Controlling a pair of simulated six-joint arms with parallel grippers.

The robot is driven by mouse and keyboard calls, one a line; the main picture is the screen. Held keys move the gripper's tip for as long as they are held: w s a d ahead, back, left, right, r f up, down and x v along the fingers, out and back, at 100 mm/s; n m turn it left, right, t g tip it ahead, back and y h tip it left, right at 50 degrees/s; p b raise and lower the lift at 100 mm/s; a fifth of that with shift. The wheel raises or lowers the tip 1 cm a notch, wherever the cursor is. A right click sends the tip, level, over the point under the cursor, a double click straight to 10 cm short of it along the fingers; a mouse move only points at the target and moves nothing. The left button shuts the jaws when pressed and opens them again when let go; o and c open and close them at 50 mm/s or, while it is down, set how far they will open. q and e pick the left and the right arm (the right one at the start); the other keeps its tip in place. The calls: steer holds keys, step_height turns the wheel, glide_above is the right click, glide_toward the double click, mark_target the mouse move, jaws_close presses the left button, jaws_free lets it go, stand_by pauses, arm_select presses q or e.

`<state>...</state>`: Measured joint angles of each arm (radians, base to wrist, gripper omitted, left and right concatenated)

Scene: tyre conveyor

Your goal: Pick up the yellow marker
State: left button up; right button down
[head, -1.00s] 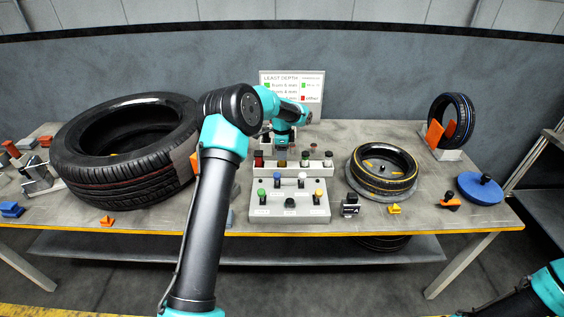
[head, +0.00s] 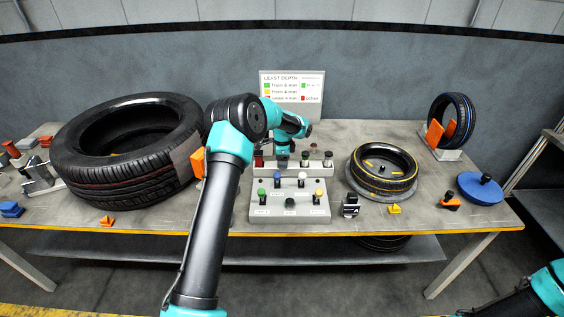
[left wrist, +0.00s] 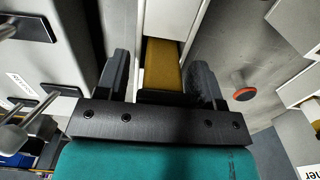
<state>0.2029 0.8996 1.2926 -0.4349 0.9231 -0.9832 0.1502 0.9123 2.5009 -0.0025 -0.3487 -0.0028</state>
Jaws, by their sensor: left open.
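My left gripper (head: 282,160) is over the grey rack (head: 315,170) at the middle of the table, pointing down. In the left wrist view its two dark fingers (left wrist: 162,75) are apart, with a yellow block-like piece (left wrist: 166,60) between them, apparently the yellow marker. I cannot tell whether the fingers touch it. In the head view the gripper hides most of that spot. My right gripper is not in view; only part of that arm shows.
A control box (head: 290,211) with coloured knobs stands in front of the rack. A large tyre (head: 115,175) lies left, close to my left arm. A smaller tyre (head: 375,172) lies right on a round base. A sign (head: 292,88) stands behind.

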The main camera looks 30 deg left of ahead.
arm_select(q)
steer(key=c, duration=0.9)
steer(key=shift+r, duration=0.1)
step_height(320, 180, up, 10)
steer(key=shift+f, duration=0.1)
stand_by(0.4)
